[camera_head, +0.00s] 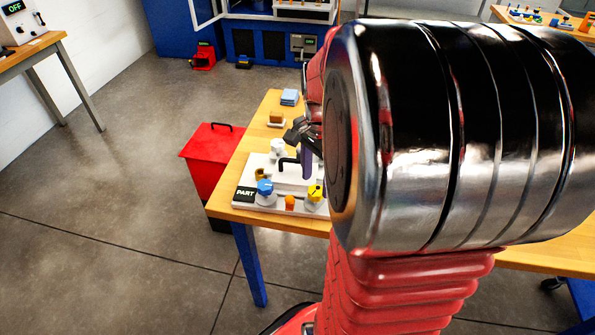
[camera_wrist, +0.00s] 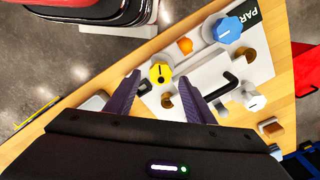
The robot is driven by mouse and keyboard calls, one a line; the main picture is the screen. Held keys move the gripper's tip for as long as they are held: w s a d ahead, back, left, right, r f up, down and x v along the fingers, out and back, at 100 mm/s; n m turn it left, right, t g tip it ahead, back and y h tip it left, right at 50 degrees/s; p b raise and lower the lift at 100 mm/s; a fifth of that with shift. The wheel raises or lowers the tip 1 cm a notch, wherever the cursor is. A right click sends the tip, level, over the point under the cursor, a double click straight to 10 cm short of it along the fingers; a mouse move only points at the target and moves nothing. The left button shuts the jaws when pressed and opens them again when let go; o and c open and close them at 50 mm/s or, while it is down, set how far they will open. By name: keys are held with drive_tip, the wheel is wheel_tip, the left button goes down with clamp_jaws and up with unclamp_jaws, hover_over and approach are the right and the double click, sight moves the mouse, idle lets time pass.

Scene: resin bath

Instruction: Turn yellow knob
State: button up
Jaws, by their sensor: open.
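The yellow knob (camera_wrist: 160,73) shows in the wrist view just beyond and between my gripper's two purple fingertips, apart from both. In the head view the yellow knob (camera_head: 315,194) sits at the front right of a white panel (camera_head: 292,174), partly behind my arm. My gripper (camera_wrist: 160,84) is open, with nothing between its fingers. In the head view my gripper (camera_head: 305,150) hangs above the panel, and my arm hides much of it. A blue knob (camera_wrist: 229,30) stands on the same panel, also seen in the head view (camera_head: 265,187).
An orange button (camera_wrist: 185,46), a white knob (camera_wrist: 256,102) and a black handle (camera_wrist: 225,83) are on the panel close to the fingers. The wooden table (camera_head: 259,217) carries it. A red bin (camera_head: 205,158) stands to the left.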

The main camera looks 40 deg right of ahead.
sight(316, 191)
drive_tip(key=shift+f, duration=1.65)
drive_tip(key=shift+c, duration=0.5)
drive_tip(key=c, duration=0.9)
drive_tip(key=shift+a, duration=0.15)
drive_tip(key=shift+c, duration=0.3)
